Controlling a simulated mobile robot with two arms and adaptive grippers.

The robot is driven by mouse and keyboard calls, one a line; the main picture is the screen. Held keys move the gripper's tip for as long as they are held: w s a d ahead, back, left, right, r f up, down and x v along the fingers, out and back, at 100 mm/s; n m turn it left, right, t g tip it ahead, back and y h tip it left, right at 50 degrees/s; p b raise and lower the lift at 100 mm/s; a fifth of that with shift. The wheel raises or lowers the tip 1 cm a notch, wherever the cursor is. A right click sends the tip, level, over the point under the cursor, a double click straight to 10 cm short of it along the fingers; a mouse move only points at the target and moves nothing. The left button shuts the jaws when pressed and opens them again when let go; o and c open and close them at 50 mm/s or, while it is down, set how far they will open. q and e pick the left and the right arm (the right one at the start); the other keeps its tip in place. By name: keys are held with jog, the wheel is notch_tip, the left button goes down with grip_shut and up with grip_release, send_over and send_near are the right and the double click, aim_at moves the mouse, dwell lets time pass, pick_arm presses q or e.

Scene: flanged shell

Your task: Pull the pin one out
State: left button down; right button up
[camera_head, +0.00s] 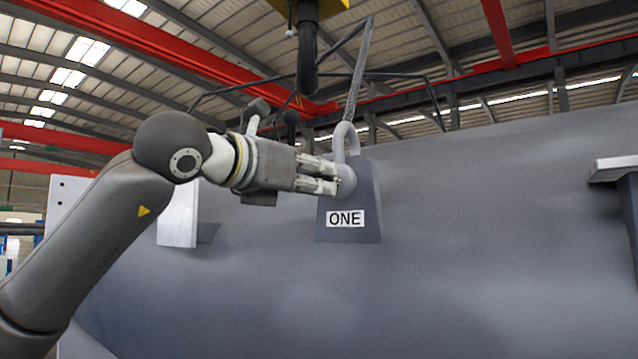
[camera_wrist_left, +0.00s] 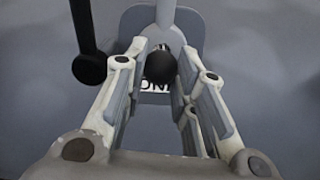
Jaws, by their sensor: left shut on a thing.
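A grey lug plate with a white label reading ONE (camera_head: 346,219) stands on the big grey shell (camera_head: 480,200). A grey shackle (camera_head: 345,133) sits at its top, with a rounded eye beside the fingertips. My left gripper (camera_head: 337,180) comes in from the left and is shut at this eye. In the left wrist view, a dark round pin end (camera_wrist_left: 160,66) lies between the fingers of my left gripper (camera_wrist_left: 160,82), in front of the label. It appears to be pin one, gripped by the fingers. The rest of the pin is hidden. My right gripper is not in view.
A sling (camera_head: 358,70) rises from the shackle toward the overhead hook (camera_head: 307,55). A pale plate (camera_head: 179,213) stands left of the lug, below my left wrist. A bracket (camera_head: 612,168) juts out at the right. A dark rod with a round end (camera_wrist_left: 89,66) shows left of the fingers.

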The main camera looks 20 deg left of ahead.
pick_arm(q)
jog(key=shift+b+v, duration=0.9)
jog(key=shift+v, duration=1.25)
jog(key=b+v, duration=0.1)
jog(key=v, duration=0.3)
jog(key=shift+s+a, duration=0.1)
jog(key=shift+s, duration=0.2)
jog(key=shift+a, duration=0.1)
